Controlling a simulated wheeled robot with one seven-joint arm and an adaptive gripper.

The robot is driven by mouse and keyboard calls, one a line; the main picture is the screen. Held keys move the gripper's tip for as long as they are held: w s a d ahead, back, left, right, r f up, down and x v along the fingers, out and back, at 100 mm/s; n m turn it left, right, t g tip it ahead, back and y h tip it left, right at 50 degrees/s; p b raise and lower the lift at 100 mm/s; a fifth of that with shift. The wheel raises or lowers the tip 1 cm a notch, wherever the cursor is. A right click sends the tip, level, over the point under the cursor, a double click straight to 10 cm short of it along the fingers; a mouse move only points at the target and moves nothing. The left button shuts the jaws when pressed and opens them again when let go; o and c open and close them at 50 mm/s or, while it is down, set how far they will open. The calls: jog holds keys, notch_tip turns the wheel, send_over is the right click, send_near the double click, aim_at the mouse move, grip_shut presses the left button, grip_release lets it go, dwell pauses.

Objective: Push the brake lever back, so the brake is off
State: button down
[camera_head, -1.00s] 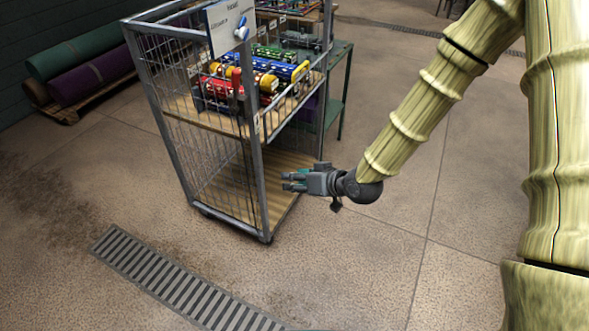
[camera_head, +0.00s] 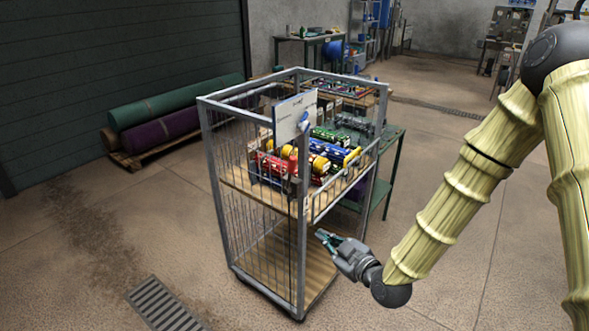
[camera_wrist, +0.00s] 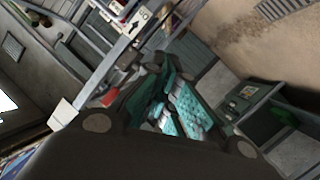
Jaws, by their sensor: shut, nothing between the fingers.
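The wire cage trolley (camera_head: 302,240) stands in the middle of the head view. A small red part (camera_wrist: 110,97), which may be the brake lever's grip, shows beside a grey post in the wrist view. A white label with an arrow and a "0" (camera_wrist: 138,22) is on the same framework. My gripper (camera_head: 322,236) is shut and empty, beside the trolley's near right corner, below the upper shelf level. Its teal fingers also show in the wrist view. It appears apart from the red part.
The trolley's wooden upper shelf holds several colourful items (camera_head: 325,155). A green table (camera_head: 385,170) stands close behind. Rolled rugs (camera_head: 165,128) lie at the left. A floor drain (camera_head: 163,303) is in front; the floor at right is clear.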

notch_tip(320, 180, up, 10)
jog(key=a+n+t+p, duration=0.3)
jog(key=n+t+p, duration=0.15)
jog(key=n, duration=0.45)
jog(key=n+p, duration=0.1)
jog(key=p, duration=0.4)
send_near(290, 176)
jog(key=w+a+r, duration=0.3)
jog(key=w+r, duration=0.1)
jog(key=w, duration=0.1)
jog(key=shift+a+r, duration=0.15)
jog(key=shift+r, duration=0.1)
jog(key=shift+s+t, duration=0.1)
jog(key=shift+t, duration=0.15)
